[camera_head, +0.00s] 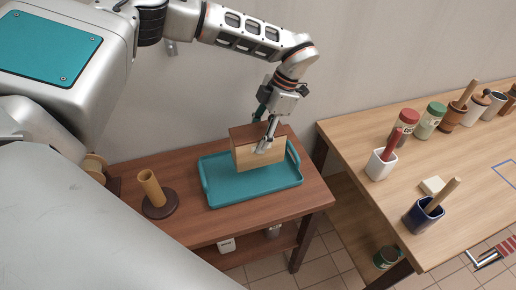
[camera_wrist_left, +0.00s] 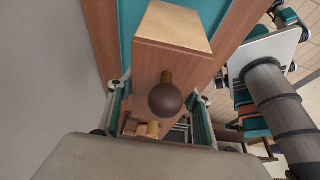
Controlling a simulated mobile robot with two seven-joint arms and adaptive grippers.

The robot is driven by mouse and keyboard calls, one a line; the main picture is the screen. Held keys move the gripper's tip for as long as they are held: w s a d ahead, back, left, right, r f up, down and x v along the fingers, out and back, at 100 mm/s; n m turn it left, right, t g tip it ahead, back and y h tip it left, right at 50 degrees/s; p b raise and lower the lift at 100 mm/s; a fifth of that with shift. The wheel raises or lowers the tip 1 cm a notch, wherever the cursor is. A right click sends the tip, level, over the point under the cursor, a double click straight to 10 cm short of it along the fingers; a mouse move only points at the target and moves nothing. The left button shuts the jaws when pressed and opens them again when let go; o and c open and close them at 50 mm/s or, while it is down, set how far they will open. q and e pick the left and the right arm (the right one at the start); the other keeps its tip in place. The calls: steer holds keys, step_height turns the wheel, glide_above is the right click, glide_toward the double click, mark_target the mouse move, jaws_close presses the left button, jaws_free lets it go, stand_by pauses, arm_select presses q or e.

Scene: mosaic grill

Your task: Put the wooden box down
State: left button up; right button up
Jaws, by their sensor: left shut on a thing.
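The wooden box (camera_head: 246,158) has a light front and a darker brown top. It is over the teal tray (camera_head: 222,196), close to its back part; I cannot tell whether it touches the tray floor. My left gripper (camera_head: 264,138) comes down from above and is shut on the box, with one finger against the light front and the other partly hidden behind. In the left wrist view the box (camera_wrist_left: 172,60) sits between the fingers, with a dark round knob (camera_wrist_left: 165,99) facing the camera. My right gripper is not in view.
The tray lies on a brown side table (camera_head: 190,232), with a wooden roll holder (camera_head: 152,190) to its left. A wall stands behind.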

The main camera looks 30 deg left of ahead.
arm_select(q)
steer(key=shift+f, duration=0.65)
step_height(320, 180, down, 4)
steer(key=shift+w+f, duration=0.1)
steer(key=o, duration=1.8)
steer(key=shift+f, duration=0.1)
steer(key=shift+r, duration=0.35)
steer(key=v, duration=1.1)
steer(key=shift+d+r+b, duration=0.1)
steer(key=shift+r+b, duration=0.15)
steer(key=shift+b, duration=0.1)
